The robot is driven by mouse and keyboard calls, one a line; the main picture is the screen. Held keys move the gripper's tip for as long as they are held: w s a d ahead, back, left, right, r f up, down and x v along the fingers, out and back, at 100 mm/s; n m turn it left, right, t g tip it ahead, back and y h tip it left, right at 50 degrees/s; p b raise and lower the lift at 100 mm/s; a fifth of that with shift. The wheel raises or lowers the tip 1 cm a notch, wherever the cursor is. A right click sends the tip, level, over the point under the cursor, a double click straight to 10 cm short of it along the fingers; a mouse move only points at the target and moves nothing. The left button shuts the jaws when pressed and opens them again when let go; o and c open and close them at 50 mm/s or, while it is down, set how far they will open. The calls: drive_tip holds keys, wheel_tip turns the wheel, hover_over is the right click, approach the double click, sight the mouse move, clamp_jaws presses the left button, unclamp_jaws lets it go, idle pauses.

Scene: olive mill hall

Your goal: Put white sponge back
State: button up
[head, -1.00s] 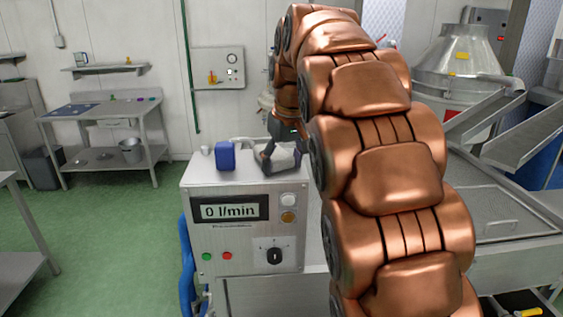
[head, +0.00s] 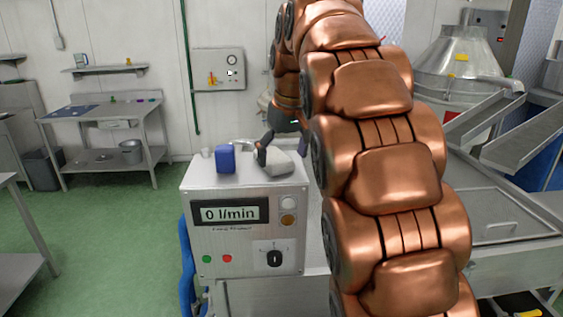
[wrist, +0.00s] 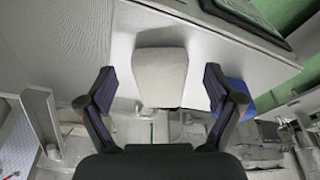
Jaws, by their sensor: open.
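The white sponge (head: 281,163) lies on top of the metal control cabinet, near the right part of its top, in the head view. In the wrist view the sponge (wrist: 161,76) shows as a pale block between my two fingers, with a gap on each side. My gripper (head: 282,149) is open just above and around the sponge; one dark finger shows at its left, and the other is partly hidden by my arm. The wrist view shows both fingers of my gripper (wrist: 159,90) spread apart and empty.
A blue block (head: 225,158) and a small grey piece (head: 205,152) stand on the cabinet (head: 245,188) left of the sponge. The cabinet front carries a display reading 0 l/min, buttons and a knob. A steel table (head: 110,112) stands at the back left, with green floor between.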

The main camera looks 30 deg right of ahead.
drive_tip(key=shift+b+v, duration=0.6)
drive_tip(key=shift+v, duration=1.15)
drive_tip(key=shift+p+v, duration=0.95)
drive_tip(key=shift+v, duration=0.35)
drive_tip(key=shift+f, duration=0.1)
drive_tip(key=s+a+f+g, duration=0.1)
drive_tip(key=s+a+f, duration=0.3)
drive_tip(key=s+f, duration=0.5)
drive_tip(key=s+a+f+g, duration=0.2)
drive_tip(key=s+a+f, duration=0.1)
drive_tip(key=s+f, duration=0.7)
drive_tip(key=s+a+f+g, duration=0.1)
drive_tip(key=s+a+f, duration=0.3)
drive_tip(key=s+f, duration=0.5)
drive_tip(key=s, duration=0.3)
drive_tip(key=shift+s+a+f+g, duration=0.2)
drive_tip(key=shift+a+f+g, duration=0.1)
drive_tip(key=shift+f, duration=0.1)
drive_tip(key=shift+f+b, duration=0.85)
drive_tip(key=shift+b, duration=0.1)
